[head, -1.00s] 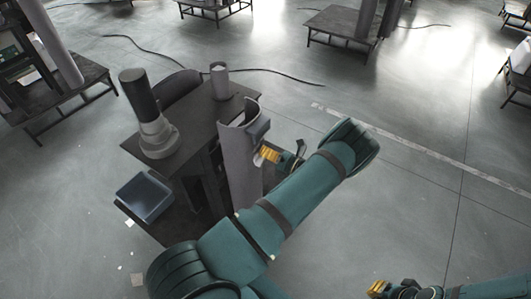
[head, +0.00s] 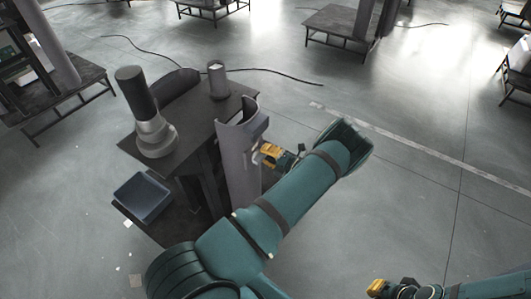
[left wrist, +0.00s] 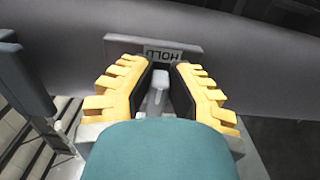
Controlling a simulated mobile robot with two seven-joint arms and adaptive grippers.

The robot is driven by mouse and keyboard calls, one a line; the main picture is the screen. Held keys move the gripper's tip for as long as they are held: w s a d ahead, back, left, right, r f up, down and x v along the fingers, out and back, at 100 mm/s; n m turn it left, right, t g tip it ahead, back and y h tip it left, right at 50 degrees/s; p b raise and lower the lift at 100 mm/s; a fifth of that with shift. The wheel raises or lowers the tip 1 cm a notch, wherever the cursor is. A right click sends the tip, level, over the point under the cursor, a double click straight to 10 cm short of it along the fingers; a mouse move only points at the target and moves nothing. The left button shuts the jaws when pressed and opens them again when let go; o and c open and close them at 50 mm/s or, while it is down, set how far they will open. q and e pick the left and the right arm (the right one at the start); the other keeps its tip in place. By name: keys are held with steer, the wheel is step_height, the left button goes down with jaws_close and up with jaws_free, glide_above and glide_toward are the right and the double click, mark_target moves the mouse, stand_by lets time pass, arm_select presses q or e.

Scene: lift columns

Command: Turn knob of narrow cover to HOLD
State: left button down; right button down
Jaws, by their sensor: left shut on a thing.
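The narrow cover (head: 238,165) is a tall grey curved shell standing upright at the side of the dark table. My left gripper (head: 266,152) is at the upper right side of this cover. In the left wrist view its yellow fingers (left wrist: 158,88) are shut on the small grey knob (left wrist: 158,84), with the dark pads on either side of it. A plate lettered HOLD (left wrist: 163,55) shows upside down just beyond the knob. The fingers hide part of the knob's base. My right gripper (head: 377,288) is low at the right, away from the cover; its jaws are too small to judge.
The dark table (head: 190,130) bears a grey column with a black top (head: 150,120) and a small cylinder (head: 217,80). A blue-grey tray (head: 143,198) sits lower at the left. A cable lies on the floor behind. Open floor (head: 430,190) lies to the right.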

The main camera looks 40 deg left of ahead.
arm_select(q)
steer(key=shift+s+a, duration=0.1)
steer(key=shift+a, duration=0.1)
steer(key=c, duration=0.9)
jaws_free()
steer(key=shift+a, duration=0.1)
steer(key=w+d, duration=0.1)
steer(key=d, duration=1.1)
steer(key=shift+w, duration=0.15)
